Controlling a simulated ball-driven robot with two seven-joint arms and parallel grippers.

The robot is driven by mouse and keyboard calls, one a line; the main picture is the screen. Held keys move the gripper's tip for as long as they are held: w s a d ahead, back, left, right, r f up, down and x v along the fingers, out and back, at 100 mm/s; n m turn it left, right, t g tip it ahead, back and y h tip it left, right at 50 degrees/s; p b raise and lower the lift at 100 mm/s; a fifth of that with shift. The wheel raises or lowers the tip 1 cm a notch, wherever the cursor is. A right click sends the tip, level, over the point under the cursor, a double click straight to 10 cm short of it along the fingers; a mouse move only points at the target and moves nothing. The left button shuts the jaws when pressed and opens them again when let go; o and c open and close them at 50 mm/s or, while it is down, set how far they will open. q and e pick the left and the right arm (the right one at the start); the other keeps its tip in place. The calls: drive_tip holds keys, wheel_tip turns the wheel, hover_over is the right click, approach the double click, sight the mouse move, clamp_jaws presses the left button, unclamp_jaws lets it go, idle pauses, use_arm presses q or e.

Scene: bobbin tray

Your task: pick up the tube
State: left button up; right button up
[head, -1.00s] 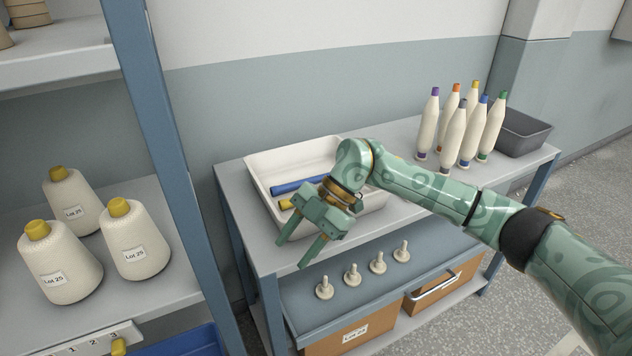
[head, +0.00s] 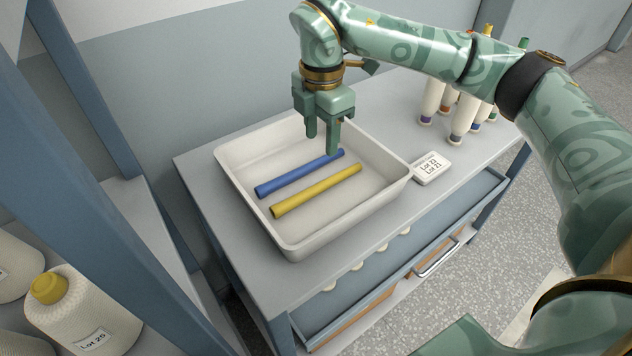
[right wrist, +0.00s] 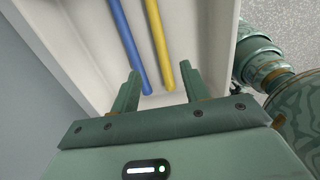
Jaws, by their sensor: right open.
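Two tubes lie side by side in a white tray (head: 236,186): a blue tube (head: 290,177) and a yellow tube (head: 312,193). My right gripper (head: 322,143) is open and empty, pointing down near the far right end of the blue tube. In the right wrist view the ends of the blue tube (right wrist: 126,40) and the yellow tube (right wrist: 157,40) show beyond and between the open fingers (right wrist: 162,90). Whether a fingertip touches the blue tube is unclear. My left gripper is not in view.
The tray stands on a grey table (head: 200,170). A white label block (head: 431,168) sits right of the tray, with several spindle bobbins (head: 463,120) behind it. An open drawer (head: 400,265) juts out below the tabletop.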

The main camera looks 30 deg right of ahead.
drive_tip(key=b, duration=0.1)
hover_over(321, 183)
wheel_tip(321, 183, down, 6)
drive_tip(key=shift+w+f, duration=0.1)
drive_tip(key=shift+f, duration=0.05)
drive_tip(key=shift+f+b, duration=0.35)
drive_tip(key=shift+f, duration=0.45)
wheel_tip(321, 183, down, 5)
drive_tip(key=shift+r+b, duration=0.15)
drive_tip(key=shift+b, duration=0.7)
drive_tip(key=shift+r, duration=0.1)
clamp_jaws()
